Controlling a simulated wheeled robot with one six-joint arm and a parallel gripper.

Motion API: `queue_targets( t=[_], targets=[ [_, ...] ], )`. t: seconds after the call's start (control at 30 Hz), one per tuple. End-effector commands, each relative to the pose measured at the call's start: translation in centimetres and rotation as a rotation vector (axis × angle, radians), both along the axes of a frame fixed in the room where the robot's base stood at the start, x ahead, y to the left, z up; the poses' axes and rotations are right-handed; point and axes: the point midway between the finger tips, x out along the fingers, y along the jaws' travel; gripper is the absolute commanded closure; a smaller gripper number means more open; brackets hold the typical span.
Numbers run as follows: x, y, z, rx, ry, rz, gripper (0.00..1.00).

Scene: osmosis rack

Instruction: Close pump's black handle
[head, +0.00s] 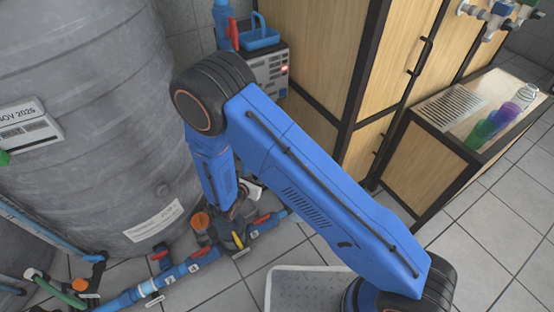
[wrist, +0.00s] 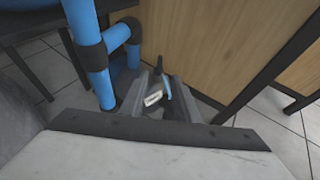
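In the wrist view, my gripper (wrist: 161,80) has its two dark fingers apart, with a gap between them. A small black upright part (wrist: 160,64), which looks like the black handle, shows at the fingertips; I cannot tell whether they touch it. A blue pipe piece (wrist: 168,88) with a white tag (wrist: 153,98) shows between the fingers. In the head view, my arm reaches down to the pump and valve group (head: 232,236) on the floor pipe. My forearm and wrist hide much of this group, and the black handle cannot be made out there.
A large grey tank (head: 90,120) stands at the left. Wooden cabinets (head: 310,60) stand behind and right. The floor pipe (head: 180,272) carries red handles (head: 262,218). A vertical blue pipe (wrist: 92,60) stands left of my gripper in the wrist view. Open tiled floor (head: 480,230) lies right.

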Motion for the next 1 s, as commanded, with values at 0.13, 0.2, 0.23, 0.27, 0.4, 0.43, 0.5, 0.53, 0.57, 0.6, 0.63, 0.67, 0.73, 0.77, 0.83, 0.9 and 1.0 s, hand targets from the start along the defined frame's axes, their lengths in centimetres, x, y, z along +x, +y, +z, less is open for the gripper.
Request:
queue_targets(
  t=[0.13,0.2,0.23,0.27,0.4,0.43,0.5,0.53,0.57,0.6,0.63,0.67,0.73,0.77,0.83,0.9,1.0],
  targets=[
    [2.3,-1.3,-1.1,-0.001,0.0,-0.005,0.71],
    [3.3,-1.7,-1.5,-0.001,0.0,-0.004,0.71],
    [3.7,-2.0,-1.8,0.0,0.001,-0.005,0.71],
    [4.2,-2.1,-2.0,0.0,0.001,-0.004,0.71],
    [6.3,-3.1,-2.9,0.001,0.001,-0.004,0.71],
    [6.7,-3.4,-3.1,0.0,0.001,-0.005,0.71],
    [7.7,-3.8,-3.6,0.0,0.001,-0.004,0.71],
    [8.1,-4.0,-3.8,0.0,0.001,-0.004,0.71],
    [8.5,-4.2,-4.0,0.0,0.001,-0.005,0.71],
    [9.0,-4.5,-4.2,0.001,0.001,-0.004,0.71],
    [9.4,-4.6,-4.3,0.0,0.001,-0.003,0.71],
    [9.8,-4.8,-4.5,0.0,0.001,-0.004,0.71],
    [10.4,-5.1,-4.9,0.0,0.001,-0.004,0.71],
    [10.7,-5.2,-5.0,0.0,0.001,-0.003,0.71],
    [11.2,-5.4,-5.2,0.001,0.001,-0.002,0.71],
    [11.6,-5.6,-5.3,0.0,0.001,-0.003,0.71],
    [11.8,-5.7,-5.4,0.001,0.001,-0.002,0.71]
  ],
)
